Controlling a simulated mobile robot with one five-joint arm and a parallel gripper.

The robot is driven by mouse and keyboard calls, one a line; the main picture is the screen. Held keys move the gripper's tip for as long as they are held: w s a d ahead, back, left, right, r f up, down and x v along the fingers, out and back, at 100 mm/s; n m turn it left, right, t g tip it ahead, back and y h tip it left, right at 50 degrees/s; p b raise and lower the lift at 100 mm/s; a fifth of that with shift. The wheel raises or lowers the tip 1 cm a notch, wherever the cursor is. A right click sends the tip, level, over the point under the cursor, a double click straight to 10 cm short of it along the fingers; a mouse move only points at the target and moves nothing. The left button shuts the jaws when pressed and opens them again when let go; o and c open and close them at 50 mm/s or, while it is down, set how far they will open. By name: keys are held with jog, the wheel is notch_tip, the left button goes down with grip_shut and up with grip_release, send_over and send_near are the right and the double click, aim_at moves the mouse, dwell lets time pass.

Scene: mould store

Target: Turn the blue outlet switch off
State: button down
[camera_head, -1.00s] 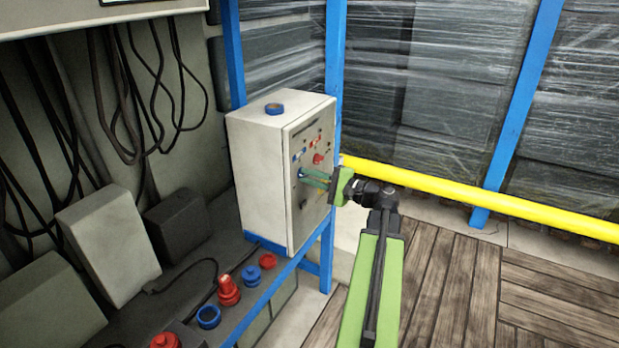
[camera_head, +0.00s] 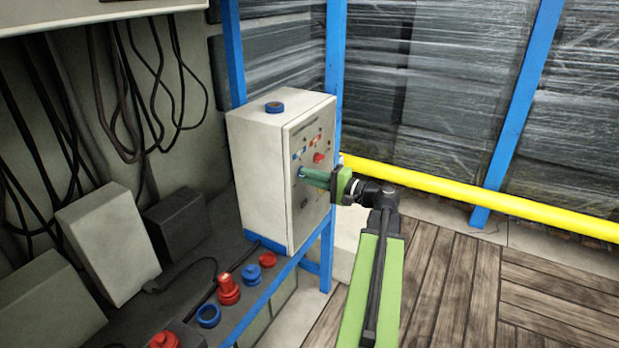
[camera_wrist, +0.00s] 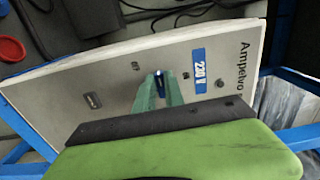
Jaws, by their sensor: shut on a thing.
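A pale grey control box (camera_head: 262,150) stands on a blue frame, its panel facing right. My gripper (camera_head: 304,174) reaches the panel from the right, with its green fingertips at the panel's left part, below the row of small coloured parts. In the wrist view my gripper (camera_wrist: 160,78) is shut on the small blue switch (camera_wrist: 159,74), which shows between the fingertips. The switch's lower part is hidden by the fingers. A blue label reading 220 V (camera_wrist: 199,70) is to its right on the panel.
A red knob (camera_head: 318,158) sits on the panel above my gripper. Red and blue connectors (camera_head: 229,289) stand on the ledge below left. A yellow rail (camera_head: 480,198) runs behind my arm.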

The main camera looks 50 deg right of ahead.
jog(key=c, duration=1.4)
grip_release()
jog(key=shift+c, duration=0.2)
jog(key=v, duration=1.7)
jog(key=shift+s, duration=0.25)
jog(key=shift+f, duration=0.1)
